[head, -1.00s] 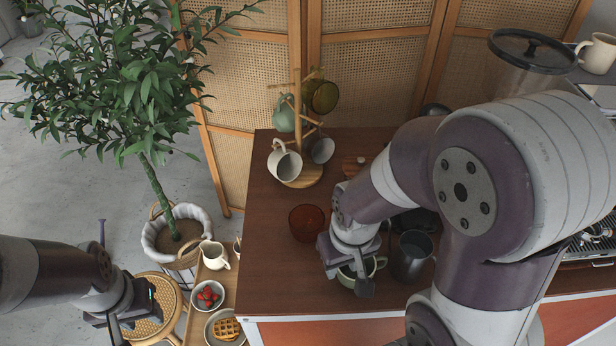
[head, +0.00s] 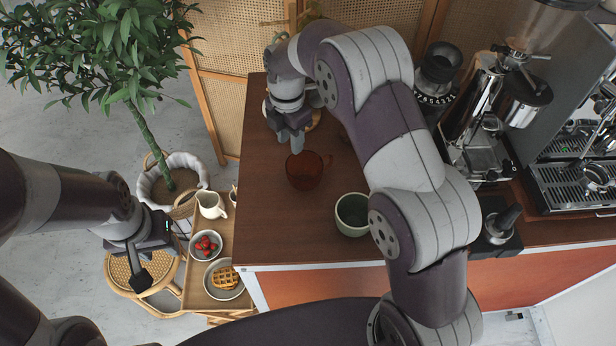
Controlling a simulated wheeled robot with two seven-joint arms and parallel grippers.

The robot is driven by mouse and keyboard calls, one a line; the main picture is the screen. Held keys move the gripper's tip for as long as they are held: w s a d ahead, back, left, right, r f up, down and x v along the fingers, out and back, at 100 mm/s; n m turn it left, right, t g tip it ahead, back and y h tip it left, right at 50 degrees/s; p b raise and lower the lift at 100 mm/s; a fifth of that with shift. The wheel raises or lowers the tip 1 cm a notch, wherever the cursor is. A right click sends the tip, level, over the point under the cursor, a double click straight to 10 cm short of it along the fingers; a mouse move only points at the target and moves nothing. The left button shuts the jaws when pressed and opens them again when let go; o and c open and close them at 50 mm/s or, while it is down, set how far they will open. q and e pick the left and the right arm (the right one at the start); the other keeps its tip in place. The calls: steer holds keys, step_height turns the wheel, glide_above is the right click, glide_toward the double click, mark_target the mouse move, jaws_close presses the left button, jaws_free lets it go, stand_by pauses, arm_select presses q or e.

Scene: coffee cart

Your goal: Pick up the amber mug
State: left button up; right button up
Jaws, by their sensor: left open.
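The amber mug (head: 304,172) stands upright on the brown counter (head: 290,225), with its handle towards the right. My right gripper (head: 289,142) is just behind the mug in the head view, pointing down. Its fingertips are close to the mug's far rim; I cannot tell whether they touch it or how far apart they are. My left gripper (head: 158,258) is open and empty, over the rattan stool to the left of the counter.
A green mug (head: 352,214) stands right of the amber mug, beside my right arm. The mug tree is mostly hidden behind that arm. A coffee machine (head: 580,180) is at the right. A wooden side table (head: 196,292) holds a pitcher (head: 210,205), strawberries and a waffle.

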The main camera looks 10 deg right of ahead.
mark_target(293, 165)
steer(key=shift+w+f+p, duration=0.1)
steer(key=shift+f+p, duration=0.4)
steer(key=shift+f, duration=0.2)
step_height(293, 165, down, 6)
steer(key=shift+d+r+p, duration=0.1)
steer(key=shift+p, duration=0.9)
steer(key=shift+s, duration=0.2)
jaws_close()
